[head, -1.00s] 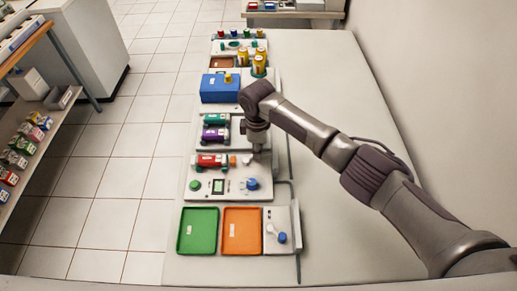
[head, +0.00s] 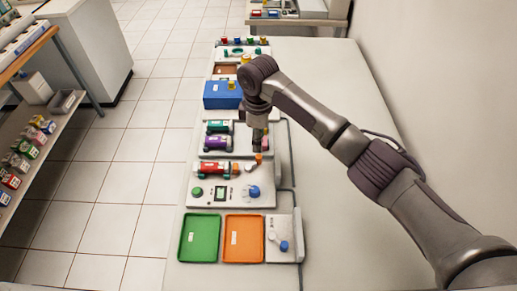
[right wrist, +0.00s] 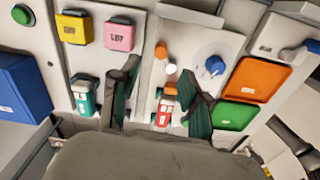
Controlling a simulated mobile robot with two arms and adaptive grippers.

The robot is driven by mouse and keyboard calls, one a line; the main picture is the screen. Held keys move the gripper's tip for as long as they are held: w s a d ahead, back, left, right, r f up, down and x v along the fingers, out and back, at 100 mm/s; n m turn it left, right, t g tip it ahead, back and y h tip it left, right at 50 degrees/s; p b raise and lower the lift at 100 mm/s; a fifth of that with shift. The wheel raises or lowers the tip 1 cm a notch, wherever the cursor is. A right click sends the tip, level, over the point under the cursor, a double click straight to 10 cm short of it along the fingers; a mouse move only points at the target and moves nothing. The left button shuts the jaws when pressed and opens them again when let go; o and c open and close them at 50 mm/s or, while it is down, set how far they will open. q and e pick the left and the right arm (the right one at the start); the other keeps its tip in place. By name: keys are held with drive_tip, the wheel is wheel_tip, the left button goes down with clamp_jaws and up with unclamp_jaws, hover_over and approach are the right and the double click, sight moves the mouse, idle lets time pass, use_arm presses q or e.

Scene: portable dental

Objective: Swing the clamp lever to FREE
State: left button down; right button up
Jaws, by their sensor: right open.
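My right gripper (head: 258,148) points down over the bench units, at the right side of the unit with the red cylinder (head: 216,168). In the right wrist view, the right gripper (right wrist: 158,104) has its two dark fingers apart, with nothing held between them. An orange-tipped part with a white section (right wrist: 171,69), possibly the clamp lever, shows just beyond the fingers, above the red cylinder's end (right wrist: 165,112). No FREE label is readable, so I cannot tell the lever's setting. My left gripper is not in view.
A blue knob (head: 254,192) is on the panel in front of the red cylinder. A green tray (head: 200,257) and an orange tray (head: 243,257) lie nearer. A blue box (head: 221,101) stands farther back. The pale surface right of the units is clear.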

wheel_tip(320, 180, up, 4)
drive_tip(key=shift+f, duration=0.15)
idle(0.5)
